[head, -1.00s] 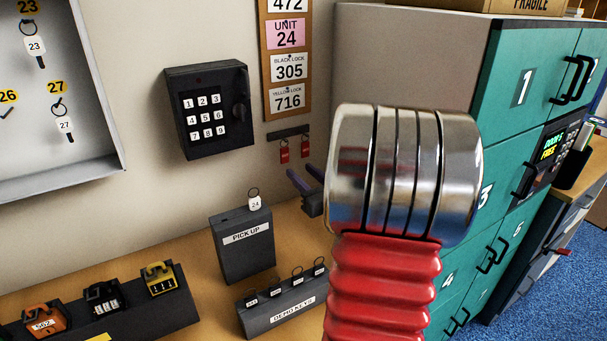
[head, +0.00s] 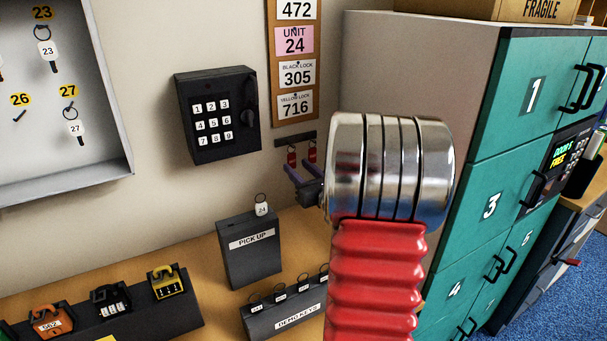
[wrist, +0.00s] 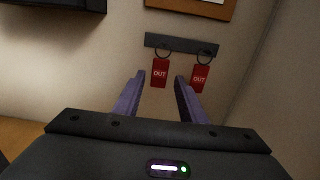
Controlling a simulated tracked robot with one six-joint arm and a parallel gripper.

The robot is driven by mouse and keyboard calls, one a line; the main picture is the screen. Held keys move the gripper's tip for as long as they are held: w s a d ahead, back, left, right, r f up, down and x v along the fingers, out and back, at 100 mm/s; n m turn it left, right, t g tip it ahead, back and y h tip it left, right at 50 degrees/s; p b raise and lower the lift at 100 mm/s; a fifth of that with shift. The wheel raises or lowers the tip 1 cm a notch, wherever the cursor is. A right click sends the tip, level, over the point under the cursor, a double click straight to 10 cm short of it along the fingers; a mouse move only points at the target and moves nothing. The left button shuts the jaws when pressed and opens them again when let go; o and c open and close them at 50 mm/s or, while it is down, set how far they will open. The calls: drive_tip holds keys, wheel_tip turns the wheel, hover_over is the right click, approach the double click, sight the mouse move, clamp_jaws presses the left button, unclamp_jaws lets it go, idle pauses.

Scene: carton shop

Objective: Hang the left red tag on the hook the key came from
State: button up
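Two red tags marked OUT hang by rings from a dark rail on the wall. The left red tag (wrist: 160,73) also shows in the head view (head: 291,158); the right red tag (wrist: 199,78) hangs beside it. My gripper (wrist: 161,76) is open, its purple fingers pointing at the wall. In the wrist view the left tag appears in line with the gap between the fingertips; I cannot tell whether they reach it. In the head view my gripper (head: 291,172) is just below the tags, partly hidden by my arm. In the wall cabinet, the hook under label 26 (head: 19,116) is bare.
Keys 23 (head: 47,51) and 27 (head: 75,129) hang in the cabinet (head: 118,168). A keypad box (head: 217,115) is on the wall left of the tags. Key 24 (head: 261,208) is on the PICK UP stand (head: 252,260). Teal lockers (head: 490,160) stand at the right.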

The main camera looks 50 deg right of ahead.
sight(292, 160)
drive_tip(key=shift+x, duration=1.65)
drive_tip(key=shift+c, duration=0.3)
drive_tip(key=c, duration=0.7)
drive_tip(key=shift+s+a+r, duration=0.1)
drive_tip(key=shift+s+r, duration=0.05)
drive_tip(key=shift+r, duration=0.35)
drive_tip(key=shift+s, duration=0.1)
drive_tip(key=shift+v, duration=4.2)
